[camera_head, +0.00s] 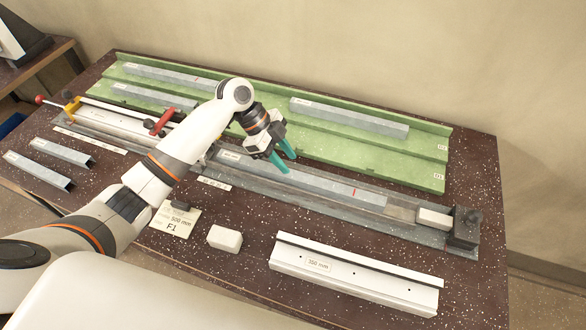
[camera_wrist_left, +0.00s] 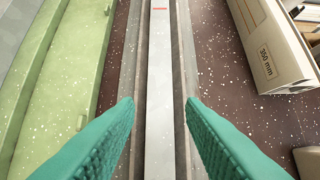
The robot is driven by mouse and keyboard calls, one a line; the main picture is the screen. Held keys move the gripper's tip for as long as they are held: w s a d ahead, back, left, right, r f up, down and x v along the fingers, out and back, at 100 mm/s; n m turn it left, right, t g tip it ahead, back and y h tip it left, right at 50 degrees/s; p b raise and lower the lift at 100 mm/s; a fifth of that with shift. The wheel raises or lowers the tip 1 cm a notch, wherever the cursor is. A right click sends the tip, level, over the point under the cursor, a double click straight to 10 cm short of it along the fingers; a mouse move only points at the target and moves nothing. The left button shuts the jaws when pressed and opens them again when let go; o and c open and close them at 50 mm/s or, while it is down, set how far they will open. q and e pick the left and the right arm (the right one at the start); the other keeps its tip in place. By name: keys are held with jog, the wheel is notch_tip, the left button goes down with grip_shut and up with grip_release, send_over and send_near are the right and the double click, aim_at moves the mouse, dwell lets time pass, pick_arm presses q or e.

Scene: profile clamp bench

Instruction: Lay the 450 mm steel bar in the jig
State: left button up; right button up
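A long grey steel bar (camera_head: 325,185) with a red mark lies in the channel of the jig (camera_head: 420,234); its printed length is too small to read. In the left wrist view the bar (camera_wrist_left: 160,60) runs straight between the fingers, its red mark at the top. My left gripper (camera_head: 288,165) has teal fingers and is open over the bar, one finger to each side. In the wrist view the gripper (camera_wrist_left: 161,102) shows a clear gap between each fingertip and the bar. I cannot tell its exact height. My right gripper is not in view.
A green rack (camera_head: 400,155) behind holds several grey bars (camera_head: 350,117). A red-handled clamp (camera_head: 160,124) stands at the jig's left part. A white 350 mm profile (camera_head: 350,277), a white block (camera_head: 225,238) and two short grey profiles (camera_head: 62,151) lie in front.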

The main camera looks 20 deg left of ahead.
pick_arm(q)
jog(key=v, duration=0.7)
jog(key=shift+b, duration=0.4)
jog(key=shift+r, duration=0.15)
